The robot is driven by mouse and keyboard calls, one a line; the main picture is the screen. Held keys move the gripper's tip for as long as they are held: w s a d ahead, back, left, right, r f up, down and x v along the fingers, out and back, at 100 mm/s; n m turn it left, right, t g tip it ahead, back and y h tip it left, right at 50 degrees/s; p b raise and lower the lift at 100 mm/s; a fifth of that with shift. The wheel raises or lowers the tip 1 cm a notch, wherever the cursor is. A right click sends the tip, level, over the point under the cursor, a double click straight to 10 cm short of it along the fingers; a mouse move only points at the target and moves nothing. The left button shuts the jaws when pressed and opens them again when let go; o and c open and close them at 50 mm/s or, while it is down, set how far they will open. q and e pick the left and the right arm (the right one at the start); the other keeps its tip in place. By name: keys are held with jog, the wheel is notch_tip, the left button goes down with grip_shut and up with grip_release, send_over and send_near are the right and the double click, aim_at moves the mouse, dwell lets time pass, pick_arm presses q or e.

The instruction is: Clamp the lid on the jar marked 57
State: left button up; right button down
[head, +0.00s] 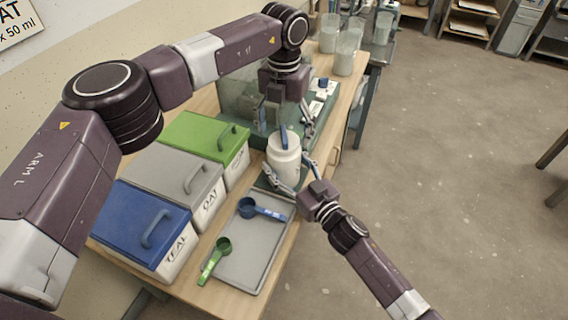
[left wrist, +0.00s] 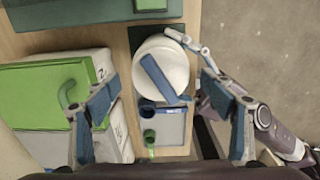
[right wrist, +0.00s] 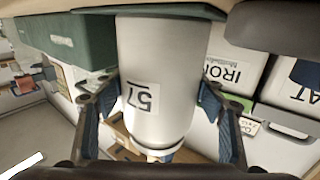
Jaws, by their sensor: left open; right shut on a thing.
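The white jar marked 57 (head: 284,168) stands upright on a dark green mat (head: 264,184); its number label (right wrist: 143,96) shows in the right wrist view. A white lid (left wrist: 178,62) sits on top, with a blue bar (head: 284,138) across it. I cannot tell whether the bar lies flat or is tilted up. The bar also shows in the left wrist view (left wrist: 160,79). My right gripper (head: 291,173) is shut around the jar's sides. My left gripper (head: 284,116) is open above the lid, its fingers apart on either side and empty.
Bins with blue (head: 138,223), grey (head: 176,179) and green (head: 204,138) lids stand left of the jar. A grey tray (head: 244,262) holds a blue scoop (head: 262,209); a green scoop (head: 215,260) lies at its left edge. Clear containers (head: 347,50) stand at the back.

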pick_arm(q)
notch_tip(320, 180, up, 11)
dwell(0.3)
pick_arm(e)
jog(key=shift+c, duration=2.2)
grip_release()
jog(key=v, duration=1.2)
pick_arm(q)
jog(key=shift+r, duration=0.15)
